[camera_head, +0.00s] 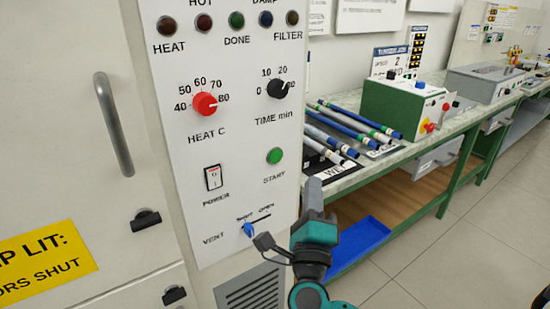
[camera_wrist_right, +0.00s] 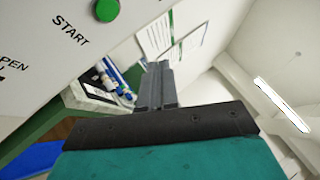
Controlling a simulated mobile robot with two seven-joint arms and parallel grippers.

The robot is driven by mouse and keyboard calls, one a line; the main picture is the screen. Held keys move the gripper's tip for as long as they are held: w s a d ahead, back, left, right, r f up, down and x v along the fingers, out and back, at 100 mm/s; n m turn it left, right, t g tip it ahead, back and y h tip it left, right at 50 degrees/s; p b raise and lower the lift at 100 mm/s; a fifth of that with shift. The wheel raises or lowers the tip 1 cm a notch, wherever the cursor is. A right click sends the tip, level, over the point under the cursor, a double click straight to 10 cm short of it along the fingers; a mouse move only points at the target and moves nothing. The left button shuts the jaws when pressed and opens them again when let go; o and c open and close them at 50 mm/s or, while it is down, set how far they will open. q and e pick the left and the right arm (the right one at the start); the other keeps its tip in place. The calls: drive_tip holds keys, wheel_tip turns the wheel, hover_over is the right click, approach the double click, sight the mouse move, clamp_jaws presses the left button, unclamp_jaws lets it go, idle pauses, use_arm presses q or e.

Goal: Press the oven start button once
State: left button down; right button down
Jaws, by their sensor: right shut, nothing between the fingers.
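The oven's white control panel (camera_head: 235,150) fills the middle of the head view. The round green START button (camera_head: 274,156) sits at its right side, below the TIME dial. The button also shows at the top of the right wrist view (camera_wrist_right: 107,10). My right gripper (camera_head: 314,184) is shut and empty, with its fingers pointing up. In the head view it is right of and below the button, apart from it. In the right wrist view its closed fingers (camera_wrist_right: 156,70) are right of and below the button. My left gripper is not in view.
The panel also carries a red HEAT dial (camera_head: 205,104), a POWER switch (camera_head: 213,177) and a blue VENT knob (camera_head: 248,230) near my right gripper. A bench (camera_head: 352,180) with several rods and a green box (camera_head: 400,108) stands to the right. A door handle (camera_head: 114,123) protrudes at left.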

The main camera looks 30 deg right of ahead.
sight(276, 157)
use_arm(q)
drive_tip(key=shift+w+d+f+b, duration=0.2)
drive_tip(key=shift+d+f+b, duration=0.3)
drive_tip(key=shift+b, duration=0.65)
use_arm(e)
drive_tip(key=shift+w+a, duration=0.2)
drive_tip(key=shift+w, duration=2)
drive_tip(key=shift+w+a, duration=0.15)
drive_tip(key=shift+w, duration=2)
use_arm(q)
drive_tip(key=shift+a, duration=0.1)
use_arm(e)
drive_tip(key=shift+w, duration=0.15)
drive_tip(key=shift+w, duration=0.3)
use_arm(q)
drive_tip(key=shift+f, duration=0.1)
use_arm(e)
drive_tip(key=shift+w+a, duration=0.1)
drive_tip(key=shift+w, duration=0.25)
drive_tip(key=shift+s, duration=0.15)
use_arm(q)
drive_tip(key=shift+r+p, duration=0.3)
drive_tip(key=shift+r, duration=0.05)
use_arm(e)
drive_tip(key=shift+s, duration=0.65)
